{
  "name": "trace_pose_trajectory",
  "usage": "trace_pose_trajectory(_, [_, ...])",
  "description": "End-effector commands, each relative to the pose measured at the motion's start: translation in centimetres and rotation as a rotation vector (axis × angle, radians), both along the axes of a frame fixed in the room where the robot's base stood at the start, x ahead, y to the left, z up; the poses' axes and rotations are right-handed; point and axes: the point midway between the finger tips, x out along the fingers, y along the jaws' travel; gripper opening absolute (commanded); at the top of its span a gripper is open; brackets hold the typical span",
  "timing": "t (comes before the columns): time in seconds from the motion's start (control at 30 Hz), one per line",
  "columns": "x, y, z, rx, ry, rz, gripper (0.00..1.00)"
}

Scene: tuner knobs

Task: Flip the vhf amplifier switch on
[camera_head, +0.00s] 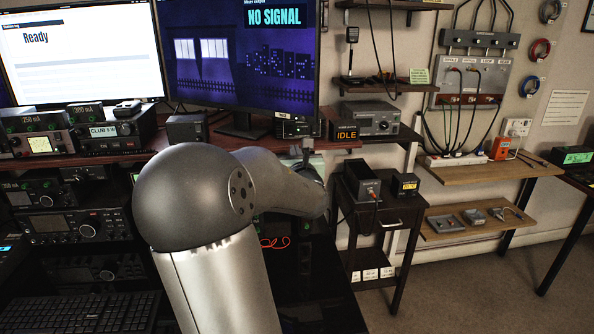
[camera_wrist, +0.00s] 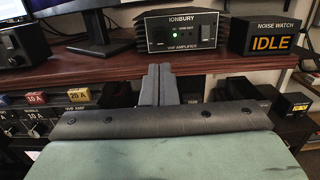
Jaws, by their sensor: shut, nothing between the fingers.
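A lower panel at the left carries a label (camera_wrist: 76,92) that seems to read "VHF AMP"; a switch there is not clear. My gripper (camera_wrist: 160,70) is shut and empty, its fingertips in front of the shelf's edge and below the amplifier in the wrist view.
The "IDLE" noise watch box (camera_wrist: 268,38) stands right of the amplifier. The shelf's front edge (camera_wrist: 225,62) runs behind my fingers. Yellow and red tagged modules (camera_wrist: 80,95) are at lower left. A monitor (camera_head: 240,60) rises above the desk.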

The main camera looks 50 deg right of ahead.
Motion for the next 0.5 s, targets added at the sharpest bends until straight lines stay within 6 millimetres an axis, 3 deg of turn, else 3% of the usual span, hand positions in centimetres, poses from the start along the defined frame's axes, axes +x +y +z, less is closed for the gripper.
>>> trace_pose_trajectory(0.2, [-3.0,3.1,-0.3,0.006,-0.004,0.002,0.0])
trace_pose_trajectory(0.5, [-4.3,4.4,-0.7,0.002,0.001,0.0,0.0])
